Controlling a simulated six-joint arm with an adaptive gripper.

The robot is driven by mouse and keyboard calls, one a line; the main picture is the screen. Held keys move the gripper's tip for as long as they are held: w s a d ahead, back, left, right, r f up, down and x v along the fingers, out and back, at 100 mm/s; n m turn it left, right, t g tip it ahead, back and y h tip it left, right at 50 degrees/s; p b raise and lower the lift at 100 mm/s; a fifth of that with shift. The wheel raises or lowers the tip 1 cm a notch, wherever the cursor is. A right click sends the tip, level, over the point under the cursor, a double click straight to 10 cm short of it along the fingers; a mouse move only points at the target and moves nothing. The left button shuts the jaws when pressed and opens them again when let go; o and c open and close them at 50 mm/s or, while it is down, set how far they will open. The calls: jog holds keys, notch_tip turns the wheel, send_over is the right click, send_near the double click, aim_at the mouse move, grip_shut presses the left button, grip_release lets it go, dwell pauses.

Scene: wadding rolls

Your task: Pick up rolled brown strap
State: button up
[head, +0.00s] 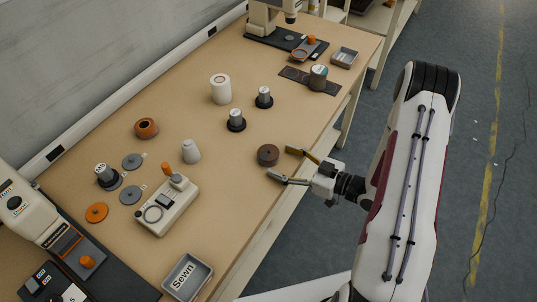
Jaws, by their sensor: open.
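The rolled brown strap (268,154) is a small dark brown disc lying flat on the tan workbench (250,190), close to its right edge. My gripper (286,163) is just to the right of it. Its two fingers are spread apart, one toward the back and one toward the front, and they point at the roll. Nothing is between the fingers. I cannot tell whether the front fingertip touches the roll.
Two dark weights (236,121) and a white roll (221,89) stand behind the strap. A white cone-shaped piece (191,152) and a grey device (166,207) are to its left. A tray marked "Sewn" (187,277) sits at the front. The bench around the strap is clear.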

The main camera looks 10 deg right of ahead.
aim_at(278, 159)
jog(key=shift+w+a, duration=0.1)
dwell(0.3)
jog(key=shift+w+a+r, duration=0.15)
jog(key=shift+w+a, duration=0.7)
jog(key=shift+a, duration=0.25)
jog(key=shift+x, duration=1.2)
jog(key=c, duration=1.2)
